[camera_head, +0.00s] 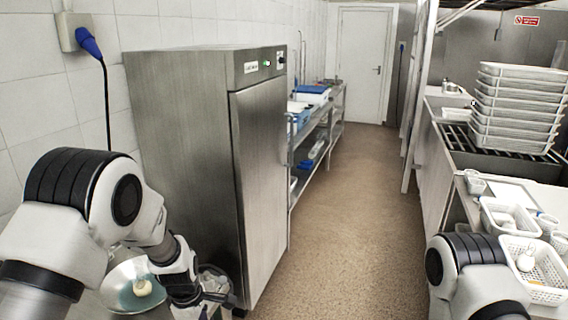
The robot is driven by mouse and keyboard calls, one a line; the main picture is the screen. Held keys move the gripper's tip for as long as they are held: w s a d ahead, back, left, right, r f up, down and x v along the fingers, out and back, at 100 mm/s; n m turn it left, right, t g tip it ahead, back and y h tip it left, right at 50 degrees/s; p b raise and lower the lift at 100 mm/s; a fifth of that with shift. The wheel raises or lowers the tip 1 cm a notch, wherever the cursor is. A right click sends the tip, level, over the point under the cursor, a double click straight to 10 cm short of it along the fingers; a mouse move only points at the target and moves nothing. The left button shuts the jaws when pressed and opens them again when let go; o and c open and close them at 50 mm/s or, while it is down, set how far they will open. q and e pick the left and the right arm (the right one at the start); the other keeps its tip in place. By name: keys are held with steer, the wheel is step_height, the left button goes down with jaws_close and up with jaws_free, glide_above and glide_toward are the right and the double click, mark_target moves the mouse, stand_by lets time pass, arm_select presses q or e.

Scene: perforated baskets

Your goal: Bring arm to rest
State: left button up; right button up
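My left arm comes in from the left and bends down at its wrist. Its gripper end (212,306) is at the bottom edge, in front of the steel cabinet and partly cut off. I cannot tell whether its fingers are open or shut. A pale object shows beside it, too unclear to name. My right arm shows only as a white and black joint at the lower right; its gripper is out of view. White perforated baskets stand on the right counter: one farther back (487,222) and one nearer (554,296), which holds a small white bottle (525,259).
A tall steel cabinet (185,130) stands close to my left arm. Stacked trays (517,110) stand on the right counter. The floor aisle (352,220) is clear.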

arm_select(q)
steer(key=s+a+f+m+b, duration=0.1)
steer(key=s+f+m, duration=0.4)
steer(key=s, duration=0.5)
steer(key=s+a+f+m+b, duration=0.1)
steer(key=s+a+f+m, duration=0.1)
steer(key=s+f+m, duration=0.4)
steer(key=s+a+f+m+b, duration=0.2)
steer(key=s+f+m, duration=0.3)
steer(key=s, duration=1)
step_height(320, 180, down, 3)
steer(key=shift+g, duration=0.3)
